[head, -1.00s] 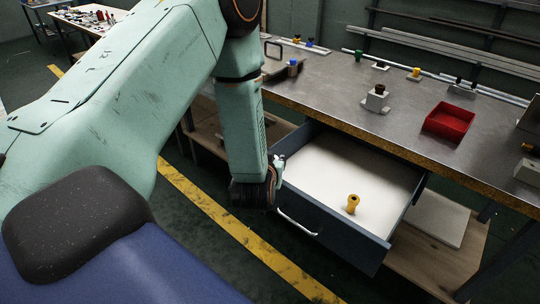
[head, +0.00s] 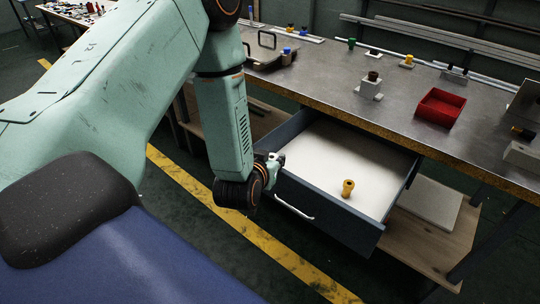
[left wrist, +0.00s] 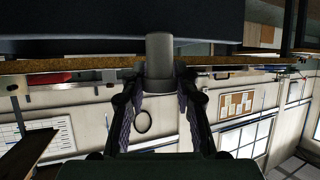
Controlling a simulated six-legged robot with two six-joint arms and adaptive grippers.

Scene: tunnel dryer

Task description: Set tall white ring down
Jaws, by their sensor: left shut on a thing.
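My left gripper (head: 272,164) is at the left front corner of the open drawer (head: 345,235), at about the height of its rim. In the left wrist view, its two fingers (left wrist: 160,98) are shut on a pale grey-white cylinder, the tall white ring (left wrist: 160,55). The ring stands out beyond the fingertips. In the head view the ring is hardly visible, and I cannot tell whether it touches anything. My right gripper is not in view.
A yellow piece (head: 348,188) stands on the drawer's white floor, which is otherwise clear. The workbench (head: 330,82) behind holds a red bin (head: 440,107), a grey block with a dark top (head: 370,88) and several small coloured pieces. A silver handle (head: 294,208) juts from the drawer front.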

